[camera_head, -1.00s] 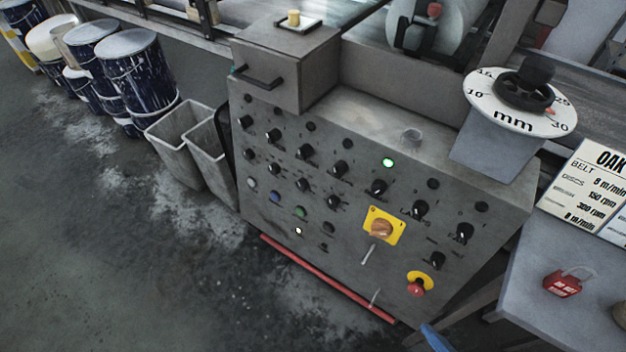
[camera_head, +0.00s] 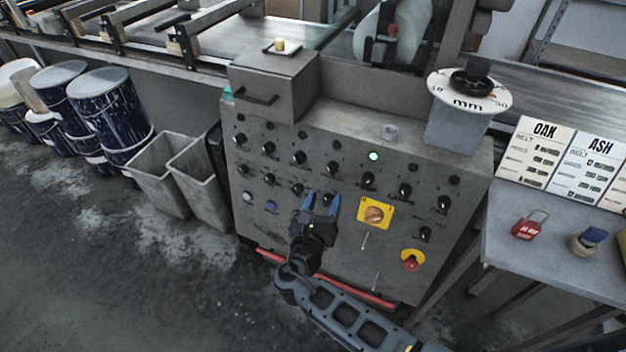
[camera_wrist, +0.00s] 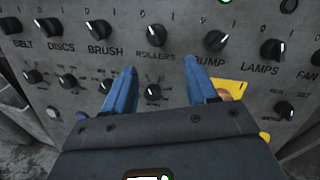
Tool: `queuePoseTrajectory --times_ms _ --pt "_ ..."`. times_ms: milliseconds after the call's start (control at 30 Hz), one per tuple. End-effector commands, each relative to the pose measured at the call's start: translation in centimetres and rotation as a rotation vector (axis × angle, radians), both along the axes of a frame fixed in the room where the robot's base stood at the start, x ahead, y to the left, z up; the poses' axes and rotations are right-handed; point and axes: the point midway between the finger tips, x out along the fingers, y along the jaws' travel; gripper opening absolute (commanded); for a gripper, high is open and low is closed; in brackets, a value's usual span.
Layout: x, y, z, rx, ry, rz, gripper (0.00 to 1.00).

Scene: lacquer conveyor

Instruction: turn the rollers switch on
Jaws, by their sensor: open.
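The rollers switch (camera_wrist: 156,37) is a black rotary knob with a white mark, above its ROLLERS label in the wrist view; the mark points roughly upward. In the head view the same knob (camera_head: 333,170) is in the panel's upper knob row. My gripper (camera_head: 321,203) is open and empty, its blue fingers in front of the panel just below that knob. In the wrist view the fingertips (camera_wrist: 160,68) are spread under the knob, apart from it. A smaller knob (camera_wrist: 152,92) shows between the fingers. Whether the fingers touch the panel cannot be told.
The brush knob (camera_wrist: 98,29) and pump knob (camera_wrist: 213,40) flank it. A green lamp (camera_head: 374,156) is lit above the pump knob. A yellow-plated switch (camera_head: 375,214) and red emergency stop (camera_head: 412,260) are lower right. Grey bins (camera_head: 197,172) stand left; a table (camera_head: 540,250) stands right.

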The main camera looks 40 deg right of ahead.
Motion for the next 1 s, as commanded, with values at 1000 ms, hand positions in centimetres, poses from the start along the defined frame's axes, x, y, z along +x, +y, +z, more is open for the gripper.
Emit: queuePoseTrajectory --times_ms 1000 --pt "4.2 -7.4 1.0 -0.057 0.019 -0.015 0.57"
